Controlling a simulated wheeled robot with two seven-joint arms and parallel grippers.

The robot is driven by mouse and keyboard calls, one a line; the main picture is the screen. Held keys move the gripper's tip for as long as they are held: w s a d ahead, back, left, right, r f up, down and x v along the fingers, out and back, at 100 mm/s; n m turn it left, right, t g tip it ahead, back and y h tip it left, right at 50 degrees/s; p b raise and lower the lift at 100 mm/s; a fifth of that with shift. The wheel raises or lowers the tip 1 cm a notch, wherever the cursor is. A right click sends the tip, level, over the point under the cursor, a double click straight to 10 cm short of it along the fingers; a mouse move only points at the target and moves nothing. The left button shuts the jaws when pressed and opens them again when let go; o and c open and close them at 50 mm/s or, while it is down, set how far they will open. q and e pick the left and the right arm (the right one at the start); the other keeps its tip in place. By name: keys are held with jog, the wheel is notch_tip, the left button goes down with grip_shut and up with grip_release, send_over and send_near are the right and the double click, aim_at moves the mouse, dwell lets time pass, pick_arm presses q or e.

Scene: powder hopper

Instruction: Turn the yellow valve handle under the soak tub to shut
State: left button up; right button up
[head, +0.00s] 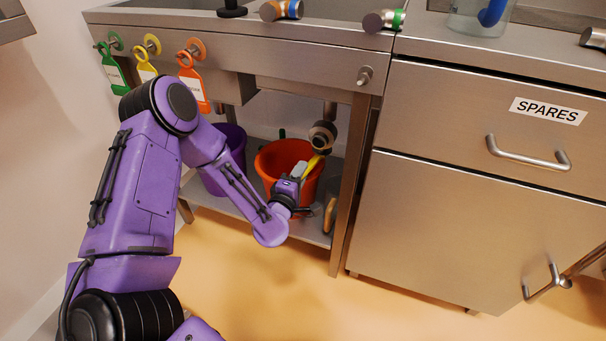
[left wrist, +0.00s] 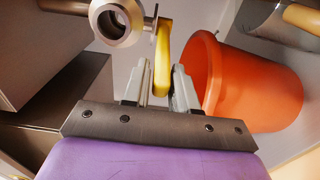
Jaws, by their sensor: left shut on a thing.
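The yellow valve handle (head: 315,161) is under the steel soak tub bench (head: 300,65), beside a round grey pipe end (head: 322,137). In the left wrist view the handle (left wrist: 162,60) is a long yellow lever beside the steel pipe outlet (left wrist: 118,20), its lower end between my fingertips. My left gripper (head: 301,171) is shut on the handle; its two fingers show in the left wrist view (left wrist: 160,88). My right gripper is not in view.
An orange bucket (head: 270,163) stands on the lower shelf right by my left gripper. A purple bucket (head: 236,148) is behind my forearm. A bench leg (head: 352,175) is close to the right. Green, yellow and orange tags (head: 193,87) hang on the front. The SPARES drawer (head: 450,115) is shut.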

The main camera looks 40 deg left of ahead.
pick_arm(q)
jog(key=shift+a, duration=0.1)
jog(key=a, duration=0.2)
jog(key=shift+w+a+p, duration=0.15)
jog(key=shift+a+p, duration=0.15)
jog(key=shift+p, duration=0.1)
jog(key=shift+a, duration=0.1)
jog(key=shift+w+a, duration=0.25)
jog(key=shift+a, duration=0.3)
jog(key=shift+w+a, duration=0.25)
jog(key=shift+a, duration=0.4)
